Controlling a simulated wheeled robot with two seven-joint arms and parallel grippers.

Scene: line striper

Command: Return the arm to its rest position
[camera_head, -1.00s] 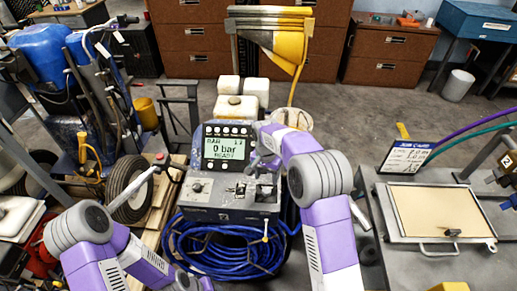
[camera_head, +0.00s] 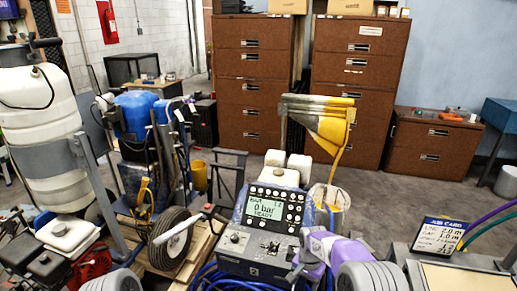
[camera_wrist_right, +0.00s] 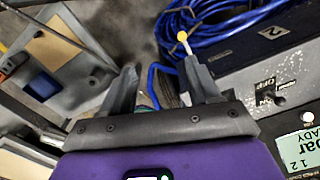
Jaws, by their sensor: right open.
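The right arm (camera_head: 340,252) is purple and grey and comes in at the lower right of the head view. My right gripper (camera_head: 298,266) is beside the right edge of the striper's control box (camera_head: 232,240). In the right wrist view, my right gripper (camera_wrist_right: 163,72) has its two grey fingers apart, with nothing seen held between them. A pale yellow-tipped lever (camera_wrist_right: 183,38) shows just beyond the fingers. The control box also shows at the right of that view (camera_wrist_right: 270,70), with a switch (camera_wrist_right: 266,97) near an OFF mark. The display (camera_head: 268,207) reads 0 bar, READY. My left gripper is not in view.
A blue hose (camera_wrist_right: 215,30) lies coiled by the box. A job card (camera_head: 438,236) and a framed tan panel (camera_head: 465,278) are at the right. Grey floor (camera_head: 390,205) is open behind.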

